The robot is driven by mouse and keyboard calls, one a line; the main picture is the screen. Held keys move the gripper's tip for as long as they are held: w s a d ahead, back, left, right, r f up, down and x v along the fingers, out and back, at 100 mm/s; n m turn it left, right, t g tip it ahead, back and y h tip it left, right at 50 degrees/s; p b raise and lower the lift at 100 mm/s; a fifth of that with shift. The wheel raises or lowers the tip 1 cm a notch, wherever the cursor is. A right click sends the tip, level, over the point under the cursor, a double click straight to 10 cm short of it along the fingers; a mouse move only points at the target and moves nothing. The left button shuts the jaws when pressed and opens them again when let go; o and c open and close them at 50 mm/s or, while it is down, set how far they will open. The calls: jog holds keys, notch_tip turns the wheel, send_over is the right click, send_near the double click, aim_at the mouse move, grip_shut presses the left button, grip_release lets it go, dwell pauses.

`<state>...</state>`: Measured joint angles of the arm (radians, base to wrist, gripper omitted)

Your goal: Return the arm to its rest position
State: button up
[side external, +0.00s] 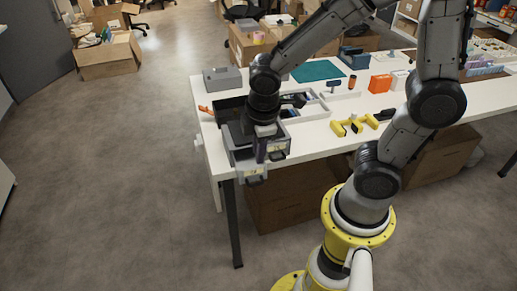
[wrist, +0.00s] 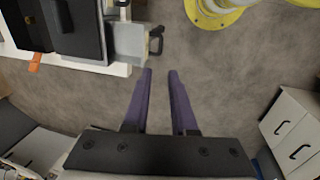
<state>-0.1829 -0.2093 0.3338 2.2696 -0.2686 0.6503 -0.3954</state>
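My gripper (side external: 262,150) is at the left front corner of the white table, next to a grey drawer unit, with my arm reaching across the table from the right. In the wrist view my gripper (wrist: 159,72) has two purple fingers standing apart, with only bare floor between them. It holds nothing. The grey drawer unit (side external: 242,158) has drawers pulled out past the table's front edge. In the wrist view a pulled-out drawer (wrist: 130,40) with a black handle lies just left of and beyond the fingertips. My wrist hides part of the unit in the side view.
The white table (side external: 310,136) carries a grey box (side external: 222,79), a green mat (side external: 317,70), yellow clamp-like tools (side external: 352,125) and an orange box (side external: 380,83). A brown carton (side external: 290,205) stands under the table. The floor left of the table is clear.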

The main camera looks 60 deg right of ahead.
notch_tip(320, 180, up, 9)
jog(key=s+d+m+t, duration=0.2)
jog(key=m+t, duration=0.1)
jog(key=s+r+m+t+y, duration=0.1)
jog(key=s+r+m, duration=0.2)
jog(key=s+m, duration=0.3)
jog(key=shift+s+a+y, duration=0.3)
jog(key=shift+s+a, duration=0.1)
jog(key=shift+s, duration=0.35)
jog(key=shift+r, duration=0.1)
